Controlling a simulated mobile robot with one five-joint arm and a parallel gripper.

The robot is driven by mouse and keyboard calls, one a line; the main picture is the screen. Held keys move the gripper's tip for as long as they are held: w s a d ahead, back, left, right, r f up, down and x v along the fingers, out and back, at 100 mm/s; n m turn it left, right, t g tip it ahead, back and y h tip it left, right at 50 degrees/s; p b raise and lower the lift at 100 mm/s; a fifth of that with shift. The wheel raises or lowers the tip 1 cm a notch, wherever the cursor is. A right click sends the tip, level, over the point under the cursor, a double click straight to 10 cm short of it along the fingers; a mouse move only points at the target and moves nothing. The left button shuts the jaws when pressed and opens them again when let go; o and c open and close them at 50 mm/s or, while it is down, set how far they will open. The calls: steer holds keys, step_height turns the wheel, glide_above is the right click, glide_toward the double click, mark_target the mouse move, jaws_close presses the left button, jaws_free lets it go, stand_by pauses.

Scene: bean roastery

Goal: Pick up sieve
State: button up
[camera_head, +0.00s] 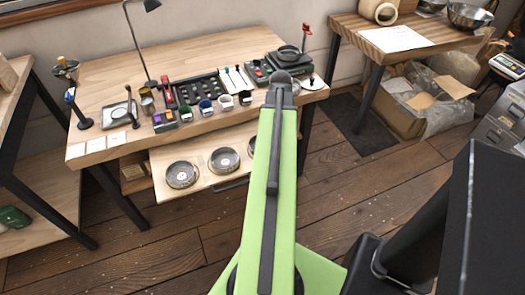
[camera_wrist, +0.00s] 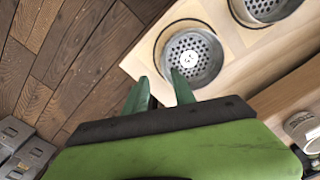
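Round metal sieves sit in a row in the pulled-out wooden drawer (camera_head: 207,187). In the head view one sieve (camera_head: 181,175) is at the left, another (camera_head: 223,160) is in the middle, and one at the right is partly hidden by my arm. In the wrist view one sieve (camera_wrist: 193,57) with a perforated base and small white centre lies just beyond my fingertips. A second sieve (camera_wrist: 268,8) is cut off at the top. My gripper (camera_wrist: 159,77) is open, its two green fingers apart with nothing between them. The fingers are hidden in the head view.
The workbench (camera_head: 110,85) above the drawer holds cups, a dark tray (camera_head: 203,88), a lamp (camera_head: 140,45) and small tools. A leg table (camera_head: 18,125) stands at left. A cardboard box (camera_head: 415,105) and dark mat (camera_head: 372,130) lie right. Wooden floor (camera_head: 150,240) in front is clear.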

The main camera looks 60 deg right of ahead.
steer(key=f+b, duration=0.5)
steer(key=shift+w+a+f, duration=0.15)
steer(key=shift+w+a, duration=0.05)
steer(key=shift+w, duration=0.1)
jaws_close()
